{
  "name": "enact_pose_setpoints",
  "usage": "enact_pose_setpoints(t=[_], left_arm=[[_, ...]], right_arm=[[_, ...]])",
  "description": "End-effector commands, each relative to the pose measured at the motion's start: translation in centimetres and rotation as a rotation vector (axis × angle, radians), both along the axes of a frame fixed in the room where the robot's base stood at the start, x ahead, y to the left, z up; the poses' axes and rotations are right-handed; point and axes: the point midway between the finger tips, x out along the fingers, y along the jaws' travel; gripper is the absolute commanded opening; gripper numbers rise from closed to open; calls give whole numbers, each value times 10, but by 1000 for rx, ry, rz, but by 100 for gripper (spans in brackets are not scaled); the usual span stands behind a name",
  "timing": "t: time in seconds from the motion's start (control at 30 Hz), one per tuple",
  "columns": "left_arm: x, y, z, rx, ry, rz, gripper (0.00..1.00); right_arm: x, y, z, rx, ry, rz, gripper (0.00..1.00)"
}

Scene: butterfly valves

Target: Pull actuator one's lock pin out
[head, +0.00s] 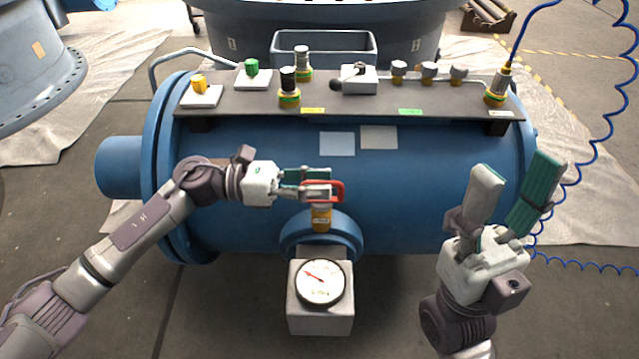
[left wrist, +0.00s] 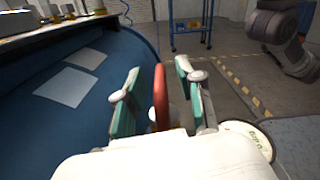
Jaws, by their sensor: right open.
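A red ring handle (head: 339,191) stands on top of a yellow-orange collar (head: 321,217) at the front of the blue cylinder (head: 400,190); I take it to be the lock pin. My left gripper (head: 318,184) reaches it from the left. In the left wrist view the red handle (left wrist: 161,97) stands between the two green-padded fingers of my left gripper (left wrist: 158,92), with a visible gap on the right side. The fingers look open around it, not closed. My right gripper (head: 516,172) is open and empty, pointing up at the cylinder's right end.
A gauge on a white box (head: 320,320) sits just in front of the collar. A grey shelf (head: 350,104) on the cylinder carries several knobs and fittings. A coiled blue hose (head: 618,120) hangs at the right. A blue cart (left wrist: 190,25) stands behind.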

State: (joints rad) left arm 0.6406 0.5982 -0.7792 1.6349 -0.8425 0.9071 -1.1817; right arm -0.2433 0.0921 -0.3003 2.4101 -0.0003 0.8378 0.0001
Motion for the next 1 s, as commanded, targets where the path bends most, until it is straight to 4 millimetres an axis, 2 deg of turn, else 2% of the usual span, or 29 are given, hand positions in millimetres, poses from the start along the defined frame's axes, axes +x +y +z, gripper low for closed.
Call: enact_pose_setpoints(t=[0.37, 0.5, 0.6, 0.9, 1.0], left_arm=[[0, -5, 0, 0, 0, -1, 36], [0, -5, 0, 0, 0, -1, 13], [0, -5, 0, 0, 0, 0, 0], [0, -5, 0, 0, 0, 0, 0], [0, -5, 11, -1, -2, 0, 0]], right_arm=[[0, 0, 1, 1, -5, 0, 53], [0, 0, 1, 2, -6, 0, 53], [0, 0, 1, 3, -5, 0, 53], [0, -1, 2, 5, -6, -1, 53], [-1, -1, 8, 6, -7, -1, 53]])
